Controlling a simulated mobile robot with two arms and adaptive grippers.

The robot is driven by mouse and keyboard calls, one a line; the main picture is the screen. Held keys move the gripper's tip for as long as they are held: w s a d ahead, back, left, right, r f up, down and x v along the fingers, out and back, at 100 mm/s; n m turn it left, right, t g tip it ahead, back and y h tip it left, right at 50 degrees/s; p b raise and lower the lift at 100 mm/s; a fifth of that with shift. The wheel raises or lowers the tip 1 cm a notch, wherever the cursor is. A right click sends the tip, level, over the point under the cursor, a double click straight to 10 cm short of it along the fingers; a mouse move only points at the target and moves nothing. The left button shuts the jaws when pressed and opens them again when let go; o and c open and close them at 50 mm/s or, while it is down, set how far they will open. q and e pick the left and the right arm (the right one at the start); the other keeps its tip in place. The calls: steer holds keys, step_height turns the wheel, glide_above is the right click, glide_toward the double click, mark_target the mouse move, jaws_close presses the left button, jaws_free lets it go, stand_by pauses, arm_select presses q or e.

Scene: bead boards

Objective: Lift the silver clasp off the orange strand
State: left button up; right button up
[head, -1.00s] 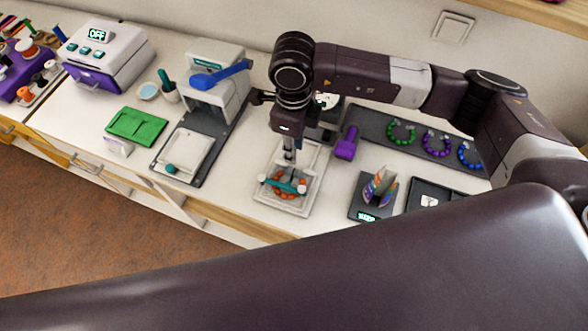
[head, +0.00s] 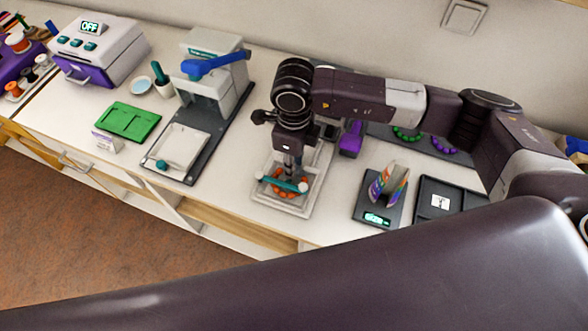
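The orange strand (head: 290,194) lies on a pale square board (head: 262,199) on the counter, under a teal bar (head: 283,184) that crosses it. My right gripper (head: 291,173) points straight down over the board, its fingertips at or just above the bar and strand. The fingers are small and dark here, so I cannot tell whether they are open or shut, or touching anything. I cannot make out the silver clasp; the gripper covers part of the strand. My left gripper is out of view.
Left of the board is a white press with a blue lever (head: 217,66). Right are a small scale (head: 378,216) holding a multicoloured item and a black tray (head: 437,213). A purple object (head: 351,138) stands behind. A dark link of mine fills the foreground.

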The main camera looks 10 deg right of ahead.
jaws_close()
steer(key=shift+r, duration=0.55)
stand_by(0.8)
steer(key=shift+r+p, duration=1.4)
steer(key=shift+r, duration=1)
